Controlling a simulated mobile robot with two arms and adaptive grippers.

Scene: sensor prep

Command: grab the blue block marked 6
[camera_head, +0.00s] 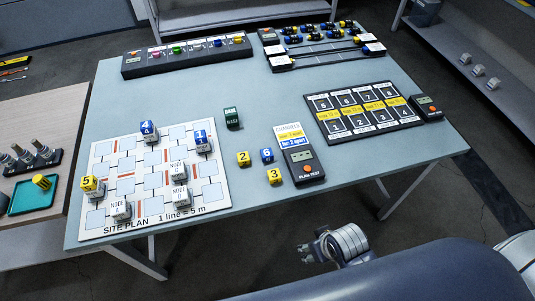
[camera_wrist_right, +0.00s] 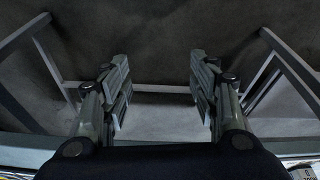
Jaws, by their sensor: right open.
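The blue block marked 6 (camera_head: 267,155) sits on the table in the head view, just left of a dark handheld tester. A yellow block marked 2 (camera_head: 243,158) is to its left and a yellow block marked 3 (camera_head: 274,176) is just in front of it. My right gripper (camera_head: 318,248) is off the table's front edge, low in the head view and well apart from the blocks. In the right wrist view its two fingers (camera_wrist_right: 158,95) are spread with nothing between them. My left gripper is not in view.
The tester (camera_head: 303,164) stands right beside the blue block. A site plan board (camera_head: 205,200) with several blocks lies at left, and a dark numbered mat (camera_head: 350,137) at right. A small dark green block (camera_head: 232,118) stands behind. The table's front strip (camera_head: 330,188) is bare.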

